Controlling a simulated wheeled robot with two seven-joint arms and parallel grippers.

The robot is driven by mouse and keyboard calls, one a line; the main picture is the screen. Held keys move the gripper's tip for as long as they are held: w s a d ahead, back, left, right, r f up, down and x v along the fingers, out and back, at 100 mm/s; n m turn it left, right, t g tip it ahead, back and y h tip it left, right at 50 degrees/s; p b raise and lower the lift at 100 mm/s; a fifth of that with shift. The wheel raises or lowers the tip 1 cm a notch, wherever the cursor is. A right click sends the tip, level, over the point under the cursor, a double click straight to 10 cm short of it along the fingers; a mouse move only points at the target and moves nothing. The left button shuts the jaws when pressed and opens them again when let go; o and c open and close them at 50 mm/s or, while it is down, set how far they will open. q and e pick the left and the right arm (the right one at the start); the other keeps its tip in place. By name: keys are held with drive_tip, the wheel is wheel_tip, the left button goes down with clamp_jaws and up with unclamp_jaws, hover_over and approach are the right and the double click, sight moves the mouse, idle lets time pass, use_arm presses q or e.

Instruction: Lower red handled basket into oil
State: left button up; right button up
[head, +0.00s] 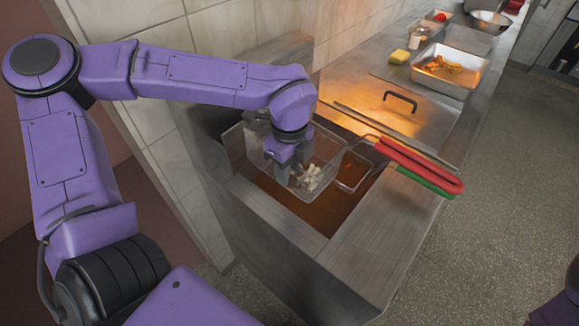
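The red-handled basket (330,150) is a wire basket at the fryer, with pale pieces of food (312,178) inside. Its red handle (420,165) reaches right over the steel edge. The basket appears to sit above the brown oil (308,208); its exact height is hard to tell. My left gripper (291,174) points down at the basket, over or inside its left part. The arm hides its fingertips, so I cannot tell whether they grip anything. My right gripper is out of view.
A second basket (353,171) with a green handle (425,188) sits beside it, lower in the vat. A steel lid with a black handle (400,98) lies behind. Farther back are a tray of fries (450,72) and a yellow sponge (399,57). A tiled wall stands left.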

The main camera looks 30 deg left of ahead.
use_arm(q)
drive_tip(key=shift+r, duration=0.1)
wheel_tip(320, 180, up, 10)
drive_tip(key=shift+f+b, duration=0.25)
drive_tip(key=shift+b, duration=0.6)
drive_tip(key=shift+r, duration=0.45)
